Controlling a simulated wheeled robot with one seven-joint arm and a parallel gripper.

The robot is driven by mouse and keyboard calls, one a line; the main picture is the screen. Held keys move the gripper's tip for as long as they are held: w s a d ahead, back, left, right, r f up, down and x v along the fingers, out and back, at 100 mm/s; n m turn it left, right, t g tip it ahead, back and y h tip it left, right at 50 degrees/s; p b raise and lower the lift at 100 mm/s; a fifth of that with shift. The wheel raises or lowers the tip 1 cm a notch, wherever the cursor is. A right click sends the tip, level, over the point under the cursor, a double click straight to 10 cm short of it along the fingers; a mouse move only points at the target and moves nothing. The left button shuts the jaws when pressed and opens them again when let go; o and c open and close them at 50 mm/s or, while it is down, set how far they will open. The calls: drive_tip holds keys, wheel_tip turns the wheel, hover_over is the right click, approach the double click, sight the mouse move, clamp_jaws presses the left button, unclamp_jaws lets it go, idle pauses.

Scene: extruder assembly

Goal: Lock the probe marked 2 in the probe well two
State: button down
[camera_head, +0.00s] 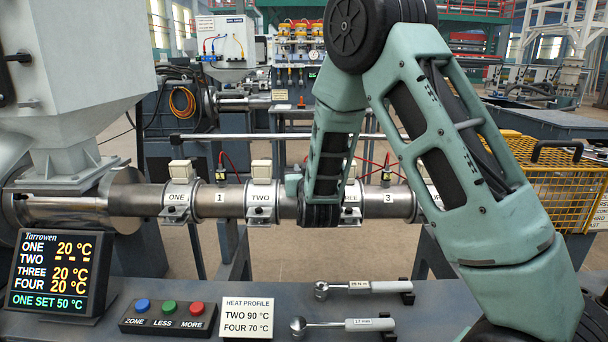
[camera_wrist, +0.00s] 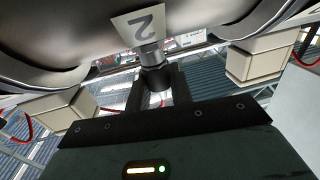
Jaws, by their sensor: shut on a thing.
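In the wrist view, my gripper (camera_wrist: 157,88) is shut on the dark round body of the probe (camera_wrist: 155,77). The probe is at a short metal fitting on the barrel (camera_wrist: 190,20), beside the plate marked 2 (camera_wrist: 140,24). Probe and fitting line up and appear to meet; I cannot tell whether the probe is seated or locked. In the head view, my arm hides the gripper, the probe and well two, between heater bands TWO (camera_head: 261,198) and THREE (camera_head: 351,199). The display (camera_head: 57,275) shows dashes for TWO.
Probes with red cables stand on the barrel at plates 1 (camera_head: 220,197) and 3 (camera_head: 388,198). Two torque wrenches (camera_head: 360,287) (camera_head: 345,325) lie on the bench, beside a button box (camera_head: 168,313) and a heat profile card (camera_head: 247,317). A yellow cage (camera_head: 545,180) stands right.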

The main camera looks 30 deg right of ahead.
drive_tip(key=shift+a+m+g+h, duration=0.1)
drive_tip(key=shift+m+g+h, duration=0.25)
drive_tip(key=shift+h, duration=0.25)
drive_tip(key=c, duration=1.2)
unclamp_jaws()
drive_tip(key=shift+m+g+h, duration=0.25)
drive_tip(key=shift+h, duration=0.15)
drive_tip(key=shift+o, duration=0.2)
drive_tip(key=p+v, duration=0.6)
drive_tip(key=v, duration=0.8)
drive_tip(key=shift+s+a+r, duration=0.15)
drive_tip(key=shift+s+r, duration=0.05)
drive_tip(key=shift+s, duration=0.2)
